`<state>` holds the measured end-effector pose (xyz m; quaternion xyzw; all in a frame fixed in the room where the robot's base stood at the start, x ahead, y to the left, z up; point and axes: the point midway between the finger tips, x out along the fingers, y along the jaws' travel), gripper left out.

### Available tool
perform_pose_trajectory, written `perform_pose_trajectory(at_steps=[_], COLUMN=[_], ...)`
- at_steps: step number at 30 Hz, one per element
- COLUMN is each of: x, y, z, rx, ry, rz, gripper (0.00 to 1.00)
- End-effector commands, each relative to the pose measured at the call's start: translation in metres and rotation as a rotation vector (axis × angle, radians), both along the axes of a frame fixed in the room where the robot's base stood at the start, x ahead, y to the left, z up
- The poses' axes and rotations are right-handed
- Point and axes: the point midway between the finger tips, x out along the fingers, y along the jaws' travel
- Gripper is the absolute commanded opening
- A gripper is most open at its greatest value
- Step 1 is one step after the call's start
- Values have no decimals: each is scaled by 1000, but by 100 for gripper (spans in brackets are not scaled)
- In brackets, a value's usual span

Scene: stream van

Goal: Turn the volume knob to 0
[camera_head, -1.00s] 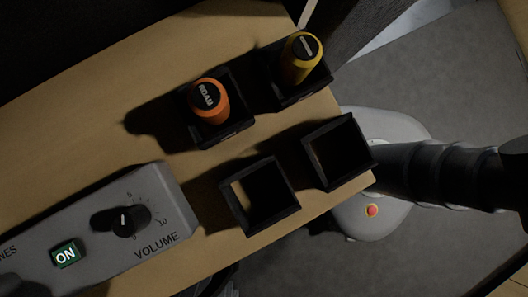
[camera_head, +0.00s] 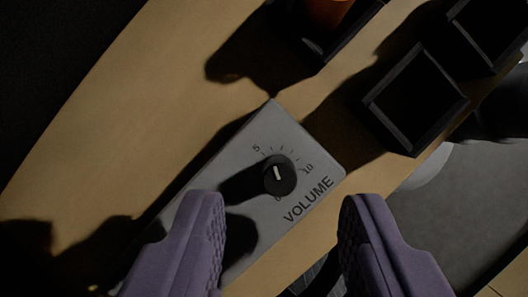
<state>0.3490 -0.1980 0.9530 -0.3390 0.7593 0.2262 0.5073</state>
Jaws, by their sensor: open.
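The volume knob (camera_head: 279,174) is a round black dial with a white pointer mark. It sits on a grey box (camera_head: 268,128) with a scale showing 5 and 10 and the word VOLUME. The pointer tilts up and slightly left in the picture, between the scale's ends; the exact value is hard to read. My gripper (camera_head: 281,204) is open, with purple textured fingers to the lower left and lower right of the knob. The knob shows between and beyond the fingertips, and nothing is held. The left finger covers part of the box.
Empty black square holders (camera_head: 416,103) stand right of the box on the wooden table (camera_head: 130,110). An orange cylinder (camera_head: 328,10) stands in a holder at the top. Dark shadows lie across the box and table. The table's edge runs along the lower right.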

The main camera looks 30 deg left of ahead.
Motion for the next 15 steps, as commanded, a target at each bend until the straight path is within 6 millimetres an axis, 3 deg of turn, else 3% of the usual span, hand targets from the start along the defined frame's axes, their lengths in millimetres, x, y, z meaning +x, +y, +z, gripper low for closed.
perform_pose_trajectory(at_steps=[6,15], x=[-7,-9], y=[-9,-10], z=[-29,-33], rx=[1,0], ry=[-1,-1], rz=[0,1], gripper=[43,43])
